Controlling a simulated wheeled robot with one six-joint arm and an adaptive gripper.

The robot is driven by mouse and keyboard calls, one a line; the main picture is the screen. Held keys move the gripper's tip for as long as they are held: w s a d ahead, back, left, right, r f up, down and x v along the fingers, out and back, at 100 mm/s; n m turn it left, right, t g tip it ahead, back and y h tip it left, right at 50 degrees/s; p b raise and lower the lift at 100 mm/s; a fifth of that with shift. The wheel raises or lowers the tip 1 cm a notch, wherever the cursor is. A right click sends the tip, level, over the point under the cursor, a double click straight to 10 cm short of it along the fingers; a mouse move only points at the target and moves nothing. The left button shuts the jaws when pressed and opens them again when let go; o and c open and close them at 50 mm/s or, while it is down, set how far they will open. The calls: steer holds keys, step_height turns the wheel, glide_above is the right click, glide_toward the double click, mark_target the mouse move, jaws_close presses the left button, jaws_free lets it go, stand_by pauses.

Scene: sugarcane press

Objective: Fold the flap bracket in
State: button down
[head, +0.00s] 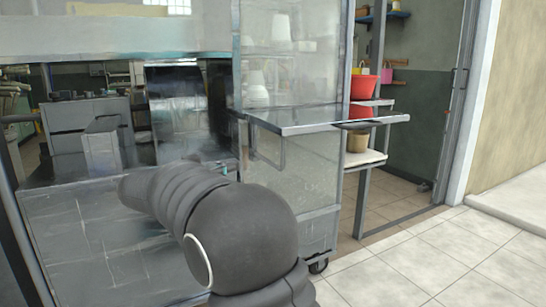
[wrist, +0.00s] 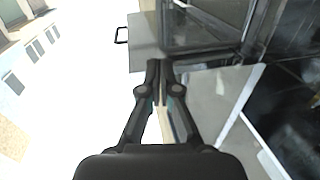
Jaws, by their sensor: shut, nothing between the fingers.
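The flap (head: 320,120) is a grey metal shelf standing out level from the side of the glass-panelled cart (head: 290,190) in the head view. A thin U-shaped bracket (head: 283,152) shows below the flap's near part, against the cart side. In the wrist view my gripper (wrist: 159,66) is shut and empty, with its fingertips together. A small dark U-shaped loop (wrist: 118,36) lies ahead and to the left of the fingertips, apart from them, at the edge of a grey panel; I cannot tell if it is the bracket. My arm hides the gripper in the head view.
A metal counter (head: 75,225) fills the left of the head view. Red containers (head: 362,88) and a tan pot (head: 357,141) stand on shelves behind the flap. A caster (head: 318,266) is under the cart. The tiled floor (head: 430,265) at right is clear.

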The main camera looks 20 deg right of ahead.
steer(key=p+x, duration=0.2)
steer(key=x, duration=1.2)
steer(key=shift+f, duration=0.1)
